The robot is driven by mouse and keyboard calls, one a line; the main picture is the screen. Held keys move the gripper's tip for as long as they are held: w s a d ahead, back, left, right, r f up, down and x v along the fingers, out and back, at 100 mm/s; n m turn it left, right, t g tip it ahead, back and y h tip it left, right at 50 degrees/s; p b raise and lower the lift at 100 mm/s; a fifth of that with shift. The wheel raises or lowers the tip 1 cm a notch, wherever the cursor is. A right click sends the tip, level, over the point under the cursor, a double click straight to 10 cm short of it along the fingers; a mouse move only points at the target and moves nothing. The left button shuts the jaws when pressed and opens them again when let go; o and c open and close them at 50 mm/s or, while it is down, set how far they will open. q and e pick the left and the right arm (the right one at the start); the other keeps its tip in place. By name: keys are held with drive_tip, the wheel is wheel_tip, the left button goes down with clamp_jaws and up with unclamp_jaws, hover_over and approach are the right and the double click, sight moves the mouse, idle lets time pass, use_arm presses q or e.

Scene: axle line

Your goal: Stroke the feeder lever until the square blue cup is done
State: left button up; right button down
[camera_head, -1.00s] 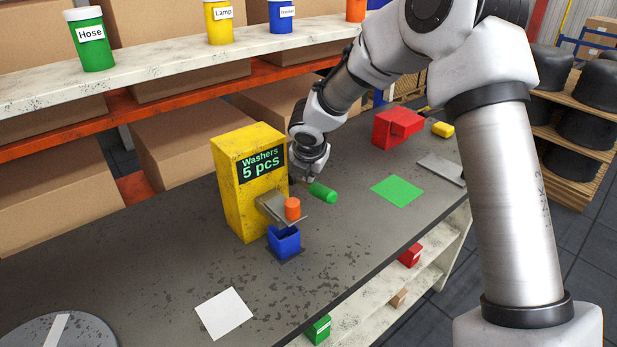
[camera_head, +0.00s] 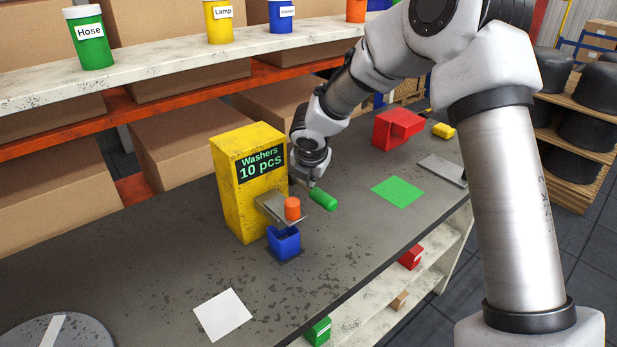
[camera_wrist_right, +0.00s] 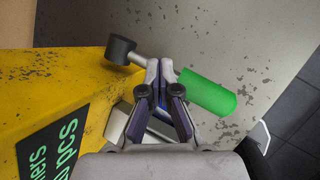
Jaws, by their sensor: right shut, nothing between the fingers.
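The yellow feeder (camera_head: 238,205) stands on the bench, and its display (camera_head: 261,166) reads "Washers 10 pcs". Its lever has a green handle (camera_head: 323,199); in the right wrist view the handle (camera_wrist_right: 208,92) sits on a thin rod running from a dark pivot (camera_wrist_right: 121,50). The square blue cup (camera_head: 284,242) stands under the feeder's metal chute (camera_head: 268,207); its contents cannot be made out. My right gripper (camera_wrist_right: 159,66) is shut and empty, its fingertips at the lever rod beside the green handle. Whether they touch cannot be told. My left gripper is out of view.
An orange cylinder (camera_head: 292,208) shows at the chute. A white sheet (camera_head: 223,314) lies in front and a green sheet (camera_head: 398,191) to the right. A red box (camera_head: 397,128) and yellow piece (camera_head: 442,130) stand at the back right. A shelf (camera_head: 160,61) runs behind.

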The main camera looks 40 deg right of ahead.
drive_tip(key=shift+s+f, duration=0.1)
drive_tip(key=shift+f, duration=0.15)
idle(0.7)
drive_tip(key=shift+w+r+p, duration=0.3)
drive_tip(key=shift+r+p, duration=0.45)
drive_tip(key=shift+p, duration=0.2)
drive_tip(key=shift+w+r+p, duration=0.25)
drive_tip(key=shift+r+p, duration=0.55)
drive_tip(key=shift+p, duration=0.15)
drive_tip(key=shift+w+r+p, duration=0.3)
drive_tip(key=shift+r+p, duration=0.45)
drive_tip(key=shift+p, duration=0.2)
drive_tip(key=r+p, duration=0.1)
drive_tip(key=p, duration=0.1)
drive_tip(key=w+r+p, duration=0.1)
drive_tip(key=r+p, duration=0.2)
drive_tip(key=p, duration=0.1)
drive_tip(key=shift+w+a+r, duration=0.15)
drive_tip(key=shift+w+r, duration=0.2)
idle(1.8)
